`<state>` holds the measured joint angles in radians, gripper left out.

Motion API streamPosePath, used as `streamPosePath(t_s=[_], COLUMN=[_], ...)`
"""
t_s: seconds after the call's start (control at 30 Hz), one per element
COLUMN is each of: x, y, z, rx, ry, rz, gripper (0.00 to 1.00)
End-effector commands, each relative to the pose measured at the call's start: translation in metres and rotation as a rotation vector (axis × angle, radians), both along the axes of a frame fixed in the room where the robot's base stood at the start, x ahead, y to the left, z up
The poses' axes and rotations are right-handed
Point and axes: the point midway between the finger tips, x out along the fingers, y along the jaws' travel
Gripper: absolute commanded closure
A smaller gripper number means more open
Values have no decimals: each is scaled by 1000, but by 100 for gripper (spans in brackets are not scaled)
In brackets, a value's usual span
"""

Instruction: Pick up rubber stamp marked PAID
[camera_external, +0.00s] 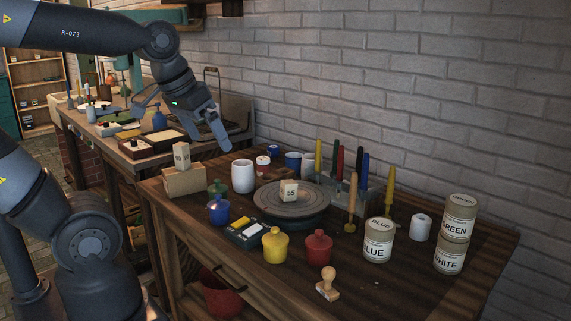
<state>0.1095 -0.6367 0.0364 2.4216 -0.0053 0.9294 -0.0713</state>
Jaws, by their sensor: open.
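A wooden stamp (327,285) with a rounded knob handle stands at the front edge of the brown wooden table (400,285). No PAID marking can be read on it in this view. My gripper (218,138) is in the air above the back left of the table, far from the stamp, up and to its left. It is open and holds nothing that I can see. The gap between its fingers is hard to make out from this side.
Yellow (275,245) and red (318,246) lidded pots stand behind the stamp. A turntable (291,202) bears a small block marked 55 (289,190). BLUE (378,240), GREEN (459,217) and WHITE (449,255) jars stand right. A brick wall (420,100) bounds the back.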

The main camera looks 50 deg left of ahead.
Motion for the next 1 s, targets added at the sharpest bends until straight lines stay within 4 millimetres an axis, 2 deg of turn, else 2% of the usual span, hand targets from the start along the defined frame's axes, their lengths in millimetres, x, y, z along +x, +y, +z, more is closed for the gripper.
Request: streamPosePath(t_s=[0.1, 0.27, 0.4, 0.7, 1.0], x=[-16, -25, -26, -26, -21], y=[13, 19, 20, 19, 16], z=[-4, -7, -7, -7, -8], rx=[30, 54, 57, 56, 47], ry=[-43, -67, -68, -68, -57], rz=[14, 16, 16, 15, 7], gripper=[0, 0, 2, 24, 24])
